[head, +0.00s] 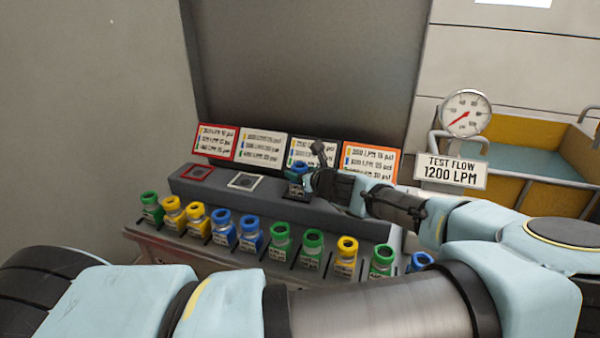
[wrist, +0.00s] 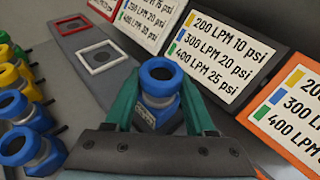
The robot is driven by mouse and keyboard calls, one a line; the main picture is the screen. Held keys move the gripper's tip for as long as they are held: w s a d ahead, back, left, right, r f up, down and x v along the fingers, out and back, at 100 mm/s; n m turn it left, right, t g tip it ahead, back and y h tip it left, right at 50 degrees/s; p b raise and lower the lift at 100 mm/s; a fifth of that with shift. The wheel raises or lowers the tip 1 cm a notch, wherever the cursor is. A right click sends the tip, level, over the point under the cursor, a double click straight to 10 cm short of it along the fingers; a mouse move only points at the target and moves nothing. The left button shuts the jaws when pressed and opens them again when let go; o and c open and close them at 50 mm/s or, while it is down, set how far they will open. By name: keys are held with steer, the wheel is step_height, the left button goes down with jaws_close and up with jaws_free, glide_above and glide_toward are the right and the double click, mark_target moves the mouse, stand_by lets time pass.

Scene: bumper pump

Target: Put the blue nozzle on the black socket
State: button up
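A blue nozzle (wrist: 158,82) stands between the two green fingers of my gripper (wrist: 160,92) in the wrist view. The fingertips lie close against its sides, and my gripper looks shut on it. In the head view, the blue nozzle (head: 300,169) is at the black socket's place on the grey ledge, in front of the black-framed sign (head: 313,150). My gripper (head: 305,178) reaches it from the right. The nozzle and gripper largely hide the black socket, so I cannot tell whether the nozzle is fully seated. The nozzle looks about upright.
The red socket (head: 197,172) and white socket (head: 243,181) are empty, to the left on the ledge. Several green, yellow and blue nozzles stand along the front row, such as a blue one (head: 250,224). A gauge (head: 465,114) stands at the right above a test-flow sign (head: 451,172).

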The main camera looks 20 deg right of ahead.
steer(key=o, duration=0.5)
steer(key=shift+c, duration=0.2)
steer(key=shift+s+r, duration=0.1)
steer(key=b+v, duration=0.1)
steer(key=v, duration=0.4)
steer(key=shift+s+d+b, duration=0.1)
steer(key=shift+s+b, duration=0.05)
steer(key=shift+b, duration=0.25)
steer(key=shift+r+p, duration=0.4)
steer(key=shift+p, duration=0.8)
steer(key=p+v, duration=0.1)
steer(key=p, duration=0.3)
steer(key=shift+s, duration=0.45)
steer(key=shift+f, duration=0.15)
steer(key=shift+s, duration=0.1)
